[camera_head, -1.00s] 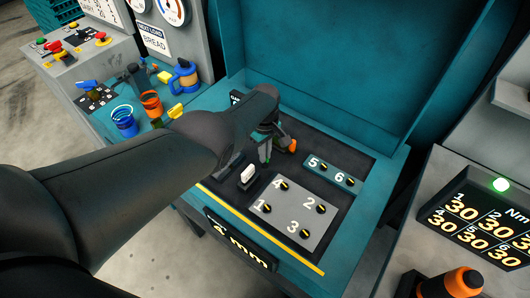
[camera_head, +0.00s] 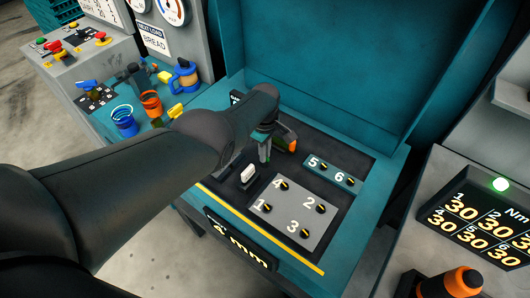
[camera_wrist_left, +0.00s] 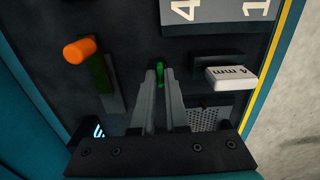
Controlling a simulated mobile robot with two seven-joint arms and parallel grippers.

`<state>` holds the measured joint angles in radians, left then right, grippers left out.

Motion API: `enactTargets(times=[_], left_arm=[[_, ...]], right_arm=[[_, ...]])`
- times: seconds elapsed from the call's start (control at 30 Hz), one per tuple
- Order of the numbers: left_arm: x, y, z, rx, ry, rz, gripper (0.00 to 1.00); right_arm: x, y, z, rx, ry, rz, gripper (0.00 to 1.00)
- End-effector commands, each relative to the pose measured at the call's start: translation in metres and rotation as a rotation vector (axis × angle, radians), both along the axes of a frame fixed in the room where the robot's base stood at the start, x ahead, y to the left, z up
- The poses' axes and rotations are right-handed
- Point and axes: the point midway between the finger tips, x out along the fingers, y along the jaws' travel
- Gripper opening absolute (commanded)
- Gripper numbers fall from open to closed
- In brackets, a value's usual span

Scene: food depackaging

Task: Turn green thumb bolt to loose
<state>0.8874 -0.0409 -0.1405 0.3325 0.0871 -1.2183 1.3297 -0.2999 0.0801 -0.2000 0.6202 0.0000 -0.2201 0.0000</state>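The green thumb bolt (camera_wrist_left: 160,70) stands on the dark panel in the left wrist view, between the fingertips of my left gripper (camera_wrist_left: 160,76). The two fingers are close together, one on each side of the bolt, and look shut on it. In the head view my left gripper (camera_head: 264,150) reaches down to the dark panel (camera_head: 325,188), just left of an orange-tipped lever (camera_head: 289,142). The bolt is hidden there by the gripper and arm. My right gripper is not in view.
A grey plate (camera_head: 315,228) with numbered bolts lies nearer the panel's front. The raised teal lid (camera_head: 350,70) stands behind.

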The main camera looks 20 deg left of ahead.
Motion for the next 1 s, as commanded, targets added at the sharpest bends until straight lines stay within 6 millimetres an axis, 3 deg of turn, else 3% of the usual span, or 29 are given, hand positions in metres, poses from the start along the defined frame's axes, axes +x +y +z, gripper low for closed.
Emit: enactTargets(times=[0.03, 0.23, 0.63, 1.0], left_arm=[[0.002, 0.001, 0.002, 0.001, -0.004, 0.001, 0.18], [0.001, 0.0, 0.001, -0.001, -0.002, -0.001, 0.4], [0.0, 0.0, 0.007, -0.002, 0.001, -0.002, 0.4], [0.0, 0.0, 0.052, -0.002, -0.002, -0.001, 0.4]], right_arm=[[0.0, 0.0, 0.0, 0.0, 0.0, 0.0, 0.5], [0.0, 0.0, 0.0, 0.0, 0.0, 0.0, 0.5], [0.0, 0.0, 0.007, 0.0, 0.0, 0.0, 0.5], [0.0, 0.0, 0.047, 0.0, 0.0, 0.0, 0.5]])
